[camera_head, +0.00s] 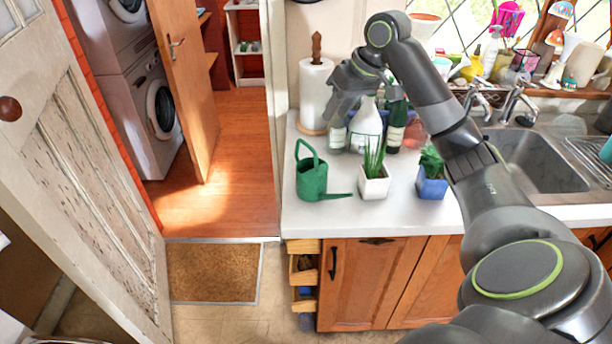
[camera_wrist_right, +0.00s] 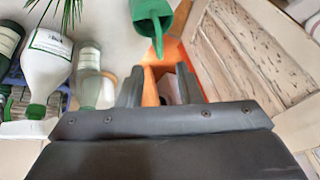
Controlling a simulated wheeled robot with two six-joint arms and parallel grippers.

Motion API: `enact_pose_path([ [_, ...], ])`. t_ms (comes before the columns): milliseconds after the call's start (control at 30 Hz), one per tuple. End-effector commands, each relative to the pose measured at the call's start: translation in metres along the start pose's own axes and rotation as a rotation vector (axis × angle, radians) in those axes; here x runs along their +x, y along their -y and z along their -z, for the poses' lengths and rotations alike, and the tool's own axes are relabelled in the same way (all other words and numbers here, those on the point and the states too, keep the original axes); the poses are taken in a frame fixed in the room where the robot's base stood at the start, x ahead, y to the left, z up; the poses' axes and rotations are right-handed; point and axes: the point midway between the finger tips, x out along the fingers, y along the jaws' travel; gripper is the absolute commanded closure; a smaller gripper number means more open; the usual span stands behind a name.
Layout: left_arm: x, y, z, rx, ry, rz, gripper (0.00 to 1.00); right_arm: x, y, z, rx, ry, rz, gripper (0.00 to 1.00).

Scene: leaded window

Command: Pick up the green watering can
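The green watering can (camera_head: 312,180) stands upright on the white counter near its left end. Its handle is at the upper left and its spout points right. In the right wrist view the can (camera_wrist_right: 150,14) is at the top middle, beyond the fingers and partly cut off by the frame edge. My right gripper (camera_head: 342,110) is above the counter, behind and right of the can, and does not touch it. In the right wrist view its fingers (camera_wrist_right: 158,86) are apart with nothing held between them. My left gripper is out of view.
Potted plants in white (camera_head: 374,187) and blue (camera_head: 431,187) pots stand right of the can. A white bottle (camera_head: 366,128), other bottles and a paper towel roll (camera_head: 315,88) stand behind. The sink (camera_head: 540,160) is farther right. The counter's left edge is close to the can.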

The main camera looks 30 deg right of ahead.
Motion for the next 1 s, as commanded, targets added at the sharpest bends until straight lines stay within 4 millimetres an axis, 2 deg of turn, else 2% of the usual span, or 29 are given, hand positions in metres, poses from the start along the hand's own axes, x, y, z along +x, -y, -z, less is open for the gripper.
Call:
enact_pose_path([
  [100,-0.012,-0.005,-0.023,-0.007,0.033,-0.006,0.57,0.026,0.002,0.0,0.001,0.004,0.005,0.68],
  [233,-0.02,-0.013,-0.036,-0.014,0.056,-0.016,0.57,0.055,0.002,0.001,0.002,0.003,0.005,0.68],
  [400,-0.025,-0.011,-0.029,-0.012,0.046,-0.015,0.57,0.084,0.001,0.001,0.001,0.001,0.003,0.68],
  [633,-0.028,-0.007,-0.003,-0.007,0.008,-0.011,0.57,0.1,0.001,0.0,0.0,0.001,0.001,0.68],
  [833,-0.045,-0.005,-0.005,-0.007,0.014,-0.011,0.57,0.128,0.002,0.0,0.002,0.003,0.003,0.68],
  [1000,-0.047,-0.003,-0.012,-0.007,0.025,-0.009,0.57,0.146,0.001,-0.001,0.0,0.0,0.001,0.68],
])
